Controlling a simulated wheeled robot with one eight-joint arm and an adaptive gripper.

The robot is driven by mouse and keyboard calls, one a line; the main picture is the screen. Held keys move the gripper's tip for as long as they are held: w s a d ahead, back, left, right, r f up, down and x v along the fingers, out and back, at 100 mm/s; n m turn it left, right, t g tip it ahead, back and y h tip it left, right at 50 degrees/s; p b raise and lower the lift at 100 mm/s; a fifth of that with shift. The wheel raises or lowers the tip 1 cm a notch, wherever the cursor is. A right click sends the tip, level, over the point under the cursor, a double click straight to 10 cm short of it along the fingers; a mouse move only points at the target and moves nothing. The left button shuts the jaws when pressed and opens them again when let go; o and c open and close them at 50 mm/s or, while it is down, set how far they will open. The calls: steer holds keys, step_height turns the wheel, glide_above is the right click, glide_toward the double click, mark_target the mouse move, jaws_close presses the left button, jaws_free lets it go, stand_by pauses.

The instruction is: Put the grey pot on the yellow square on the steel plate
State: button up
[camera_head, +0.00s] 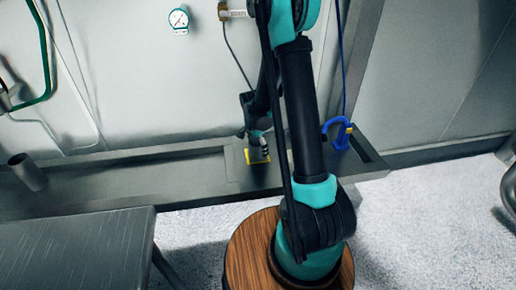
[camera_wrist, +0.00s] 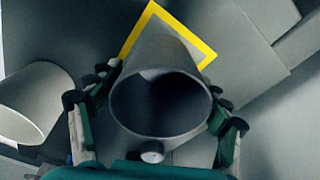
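A grey pot (camera_wrist: 160,105), an open-topped cylinder, is between the fingers of my gripper (camera_wrist: 165,92), its dark mouth facing the wrist camera. The fingertips lie close against both sides of its wall. The yellow square (camera_wrist: 137,32) shows as an outline behind the pot, with part of it hidden. In the head view the yellow square (camera_head: 250,161) lies on the steel plate (camera_head: 195,175). My gripper (camera_head: 257,140) is low over it with the pot (camera_head: 259,155) at the square. Whether the pot's base touches the plate is hard to tell.
A second grey cylinder (camera_head: 28,172) stands at the left end of the plate; a grey cylinder also shows at left in the wrist view (camera_wrist: 35,105). A blue hook-like thing (camera_head: 339,133) is to the right. A dark table (camera_head: 75,245) is at front left.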

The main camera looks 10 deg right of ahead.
stand_by(0.3)
step_height(320, 180, up, 12)
steer(key=a, duration=0.1)
steer(key=s+d+n+t, duration=0.1)
steer(key=s+d+n, duration=0.1)
steer(key=s+n, duration=0.4)
steer(key=s+d+n+t+y, duration=0.1)
steer(key=s+n, duration=0.6)
steer(key=s, duration=0.9)
steer(key=shift+d+t, duration=0.8)
steer(key=shift+r, duration=0.1)
steer(key=shift+c, duration=0.4)
